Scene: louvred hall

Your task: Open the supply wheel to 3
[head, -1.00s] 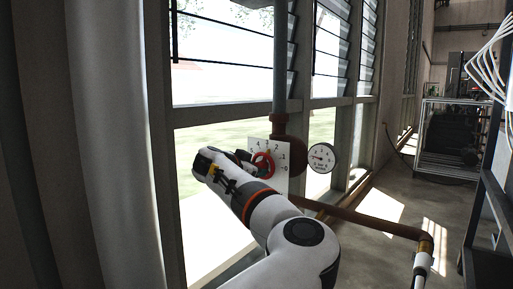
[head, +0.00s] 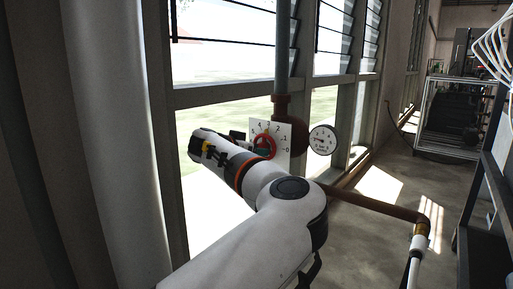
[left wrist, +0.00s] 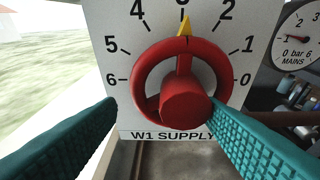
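The red supply wheel (left wrist: 186,90) is mounted on a white dial plate (left wrist: 125,20) marked 0 to 6 and "W1 SUPPLY". Its yellow pointer (left wrist: 184,27) stands at the top, just under the 3. In the head view the wheel (head: 264,146) is partly hidden behind my left gripper (head: 240,140). In the left wrist view, the teal fingers of my left gripper (left wrist: 164,104) are spread wide. The left finger stands clear of the rim; the right finger overlaps the rim's lower right in view, and contact cannot be told. My right gripper is out of view.
A round mains gauge (head: 322,139) sits right of the dial plate. A brown pipe (head: 375,208) runs right from below it and bends down. Window frames stand behind the plate, and a dark rack (head: 490,200) is at the right. The floor between is clear.

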